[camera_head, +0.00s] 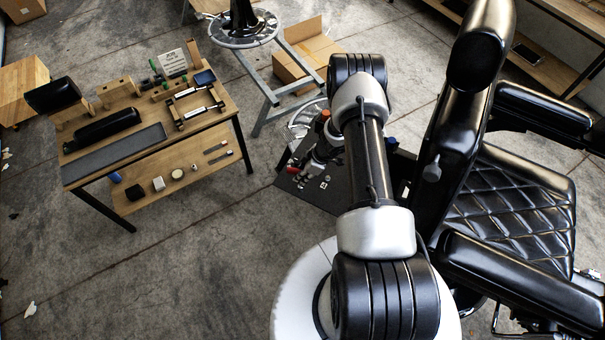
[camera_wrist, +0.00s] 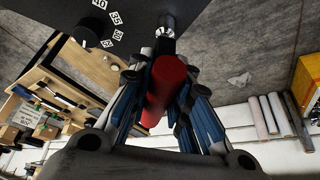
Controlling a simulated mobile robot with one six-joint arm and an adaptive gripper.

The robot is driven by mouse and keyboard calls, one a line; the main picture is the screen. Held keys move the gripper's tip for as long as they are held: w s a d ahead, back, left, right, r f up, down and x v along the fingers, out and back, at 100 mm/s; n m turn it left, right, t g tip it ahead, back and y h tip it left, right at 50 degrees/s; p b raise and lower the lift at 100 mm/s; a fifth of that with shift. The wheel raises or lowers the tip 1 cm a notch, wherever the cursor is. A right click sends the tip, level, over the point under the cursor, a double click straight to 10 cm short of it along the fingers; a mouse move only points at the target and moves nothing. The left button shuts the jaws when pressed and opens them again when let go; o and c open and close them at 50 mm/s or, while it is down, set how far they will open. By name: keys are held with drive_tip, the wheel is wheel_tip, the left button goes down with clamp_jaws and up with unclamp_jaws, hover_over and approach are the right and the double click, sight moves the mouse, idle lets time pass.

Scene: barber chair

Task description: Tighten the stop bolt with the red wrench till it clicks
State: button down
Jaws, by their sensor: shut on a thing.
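The red wrench shows in the wrist view as a thick red handle (camera_wrist: 166,82) with a bright metal shaft running up toward the top edge. My gripper (camera_wrist: 160,78) is shut on the red handle, a finger on each side. In the head view my gripper (camera_head: 310,173) is low over a dark panel (camera_head: 306,193), and a bit of red shows at its left. I cannot make out the stop bolt in either view.
A black knob (camera_wrist: 88,33) stands beside small number tags (camera_wrist: 116,18) on the dark panel. The black barber chair (camera_head: 510,200) is close on the right of my arm. A wooden workbench (camera_head: 150,130) stands at left, with open concrete floor between.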

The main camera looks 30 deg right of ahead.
drive_tip(key=n+b, duration=0.1)
drive_tip(key=n, duration=0.1)
drive_tip(key=n+g+b, duration=0.1)
drive_tip(key=n, duration=0.1)
drive_tip(key=shift+w+d+g+y, duration=0.1)
drive_tip(key=shift+w+g+y, duration=0.05)
drive_tip(key=shift+g+y, duration=0.2)
drive_tip(key=m+t, duration=0.1)
drive_tip(key=m, duration=0.1)
drive_tip(key=shift+r+m, duration=0.1)
drive_tip(key=shift+m, duration=0.3)
drive_tip(key=n+g+b, duration=0.1)
drive_tip(key=n, duration=0.2)
drive_tip(key=shift+b, duration=0.3)
drive_tip(key=shift+n, duration=0.3)
drive_tip(key=shift+r+p, duration=1.8)
drive_tip(key=shift+r, duration=0.65)
